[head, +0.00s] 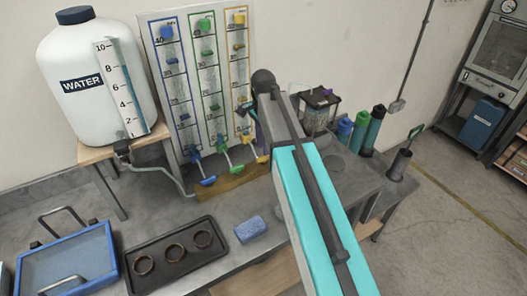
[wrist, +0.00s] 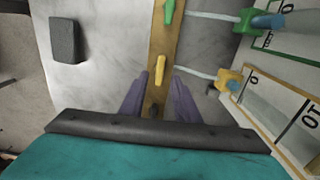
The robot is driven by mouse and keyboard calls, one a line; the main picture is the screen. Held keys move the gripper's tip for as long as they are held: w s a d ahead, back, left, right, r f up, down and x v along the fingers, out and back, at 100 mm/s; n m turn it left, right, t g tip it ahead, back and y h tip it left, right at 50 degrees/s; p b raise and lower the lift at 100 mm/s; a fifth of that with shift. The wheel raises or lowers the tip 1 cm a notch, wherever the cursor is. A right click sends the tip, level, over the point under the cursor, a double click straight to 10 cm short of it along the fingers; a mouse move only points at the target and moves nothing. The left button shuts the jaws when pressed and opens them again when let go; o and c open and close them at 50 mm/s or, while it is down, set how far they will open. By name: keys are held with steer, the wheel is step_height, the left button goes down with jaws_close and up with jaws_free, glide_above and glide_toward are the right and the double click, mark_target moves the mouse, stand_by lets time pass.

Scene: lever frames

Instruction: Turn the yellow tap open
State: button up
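The yellow tap's lever (wrist: 161,70) stands on a wooden board (wrist: 162,32) in the wrist view. My gripper (wrist: 161,88) is open, with one purple finger on each side of the lever's near end. I cannot tell whether either finger touches it. In the head view the yellow tap (head: 262,159) is at the foot of the panel's yellow column, right beside my arm. The green tap (head: 228,164) and blue tap (head: 207,181) are to its left. My arm hides much of the gripper in the head view.
The gauge panel (head: 165,60) stands behind the taps, with a white water tank (head: 85,110) to its left. A blue sponge (head: 250,229) and a black tray with rings (head: 140,287) lie on the bench. Several bottles (head: 374,127) stand to the right of my arm.

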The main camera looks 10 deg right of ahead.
mark_target(263, 159)
steer(key=shift+f+p, duration=0.55)
steer(key=shift+f, duration=1.65)
steer(key=shift+c, duration=0.4)
jaws_close()
